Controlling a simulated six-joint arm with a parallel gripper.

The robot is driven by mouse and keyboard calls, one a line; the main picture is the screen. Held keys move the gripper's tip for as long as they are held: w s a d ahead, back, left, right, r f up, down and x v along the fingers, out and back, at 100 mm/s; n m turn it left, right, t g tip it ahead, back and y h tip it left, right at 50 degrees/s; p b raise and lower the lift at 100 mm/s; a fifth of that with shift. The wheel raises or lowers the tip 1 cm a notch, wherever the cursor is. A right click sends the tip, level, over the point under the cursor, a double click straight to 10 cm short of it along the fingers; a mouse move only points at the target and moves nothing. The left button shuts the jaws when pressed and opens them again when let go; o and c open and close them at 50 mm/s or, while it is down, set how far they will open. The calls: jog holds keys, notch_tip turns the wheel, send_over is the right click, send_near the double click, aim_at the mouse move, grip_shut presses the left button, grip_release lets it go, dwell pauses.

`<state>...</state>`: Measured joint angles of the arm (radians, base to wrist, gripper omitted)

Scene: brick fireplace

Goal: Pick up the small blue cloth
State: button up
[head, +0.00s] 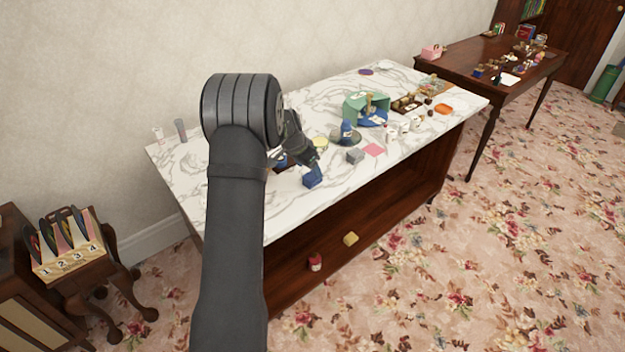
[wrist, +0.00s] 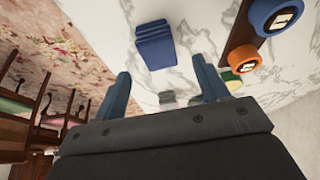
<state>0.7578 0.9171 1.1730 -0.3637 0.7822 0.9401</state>
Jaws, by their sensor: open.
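The small blue cloth (wrist: 154,45) looks like a folded stack with layered edges, lying on the white marble tabletop (wrist: 200,20). My arm hides part of the table's left side in the head view.
An orange round piece (wrist: 277,16) and a blue one (wrist: 243,47) sit on a dark wooden strip right of the cloth. A grey block (head: 355,156), a pink square (head: 373,150) and a blue bottle (head: 346,131) stand to the right.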

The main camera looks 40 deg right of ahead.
aim_at(313, 175)
jog(key=shift+x, duration=2.7)
jog(key=shift+s, duration=0.1)
jog(key=shift+c, duration=0.5)
jog(key=c, duration=0.9)
